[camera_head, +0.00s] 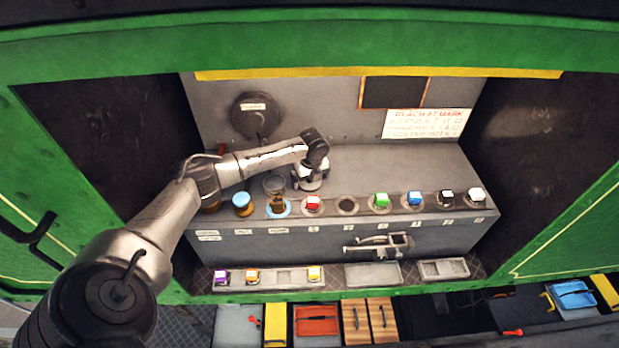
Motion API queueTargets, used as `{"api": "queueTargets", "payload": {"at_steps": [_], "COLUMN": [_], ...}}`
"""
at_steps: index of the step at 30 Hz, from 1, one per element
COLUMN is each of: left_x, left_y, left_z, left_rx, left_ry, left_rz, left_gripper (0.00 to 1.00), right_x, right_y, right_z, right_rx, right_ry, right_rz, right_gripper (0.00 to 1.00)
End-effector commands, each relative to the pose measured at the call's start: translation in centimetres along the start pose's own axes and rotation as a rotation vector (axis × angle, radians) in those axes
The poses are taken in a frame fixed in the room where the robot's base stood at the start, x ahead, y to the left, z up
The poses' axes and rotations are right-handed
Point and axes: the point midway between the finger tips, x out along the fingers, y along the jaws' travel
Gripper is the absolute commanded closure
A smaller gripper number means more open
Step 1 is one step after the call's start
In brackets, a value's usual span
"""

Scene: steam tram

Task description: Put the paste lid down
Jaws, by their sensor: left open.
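My left arm reaches in from the left, and its gripper (311,184) points down just above the grey counter, behind the red-topped piece. The gripper is open; a small grey round shape shows at its fingertips, but I cannot tell whether it is the paste lid or part of the gripper. An open amber jar (278,203) with a blue ring around it stands left of the gripper. A round see-through rim (274,184) shows just behind it; I cannot tell what it is. A jar with a blue top (242,199) stands further left. My right gripper is not in view.
Along the counter's front edge sit red (313,202), green (381,199), blue (413,197), black (446,195) and white (477,193) topped pieces, with an empty round hole (347,205) among them. The counter behind them (390,165) is clear. A lower tray (283,277) holds small coloured blocks.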

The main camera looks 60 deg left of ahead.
Motion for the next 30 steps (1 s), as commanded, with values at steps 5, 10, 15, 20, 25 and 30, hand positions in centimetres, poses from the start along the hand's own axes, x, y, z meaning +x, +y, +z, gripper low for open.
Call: {"api": "queueTargets", "payload": {"at_steps": [5, 10, 15, 20, 25, 30], "left_x": [-0.2, -1.8, -5.0, -8.0, -10.4, -11.8], "left_y": [0.0, -0.1, -0.1, -0.1, -0.1, -0.1], "left_z": [0.1, 0.1, 0.1, 0.1, 0.1, 0.1], "left_rx": [0.000, 0.000, 0.000, 0.000, 0.000, -0.001], "left_ry": [-0.001, -0.001, -0.001, 0.000, -0.001, 0.000], "left_rz": [-0.001, -0.003, -0.004, -0.004, -0.002, -0.001], "left_gripper": [0.00, 0.00, 0.00, 0.00, 0.00, 0.00], "right_x": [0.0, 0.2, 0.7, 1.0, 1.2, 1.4], "right_y": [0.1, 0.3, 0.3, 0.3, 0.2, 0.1], "right_z": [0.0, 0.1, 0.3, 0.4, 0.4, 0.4], "right_rx": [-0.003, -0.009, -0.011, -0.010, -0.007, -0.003], "right_ry": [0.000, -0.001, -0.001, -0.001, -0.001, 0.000], "right_rz": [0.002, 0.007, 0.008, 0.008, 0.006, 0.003], "right_gripper": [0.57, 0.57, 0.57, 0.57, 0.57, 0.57]}}
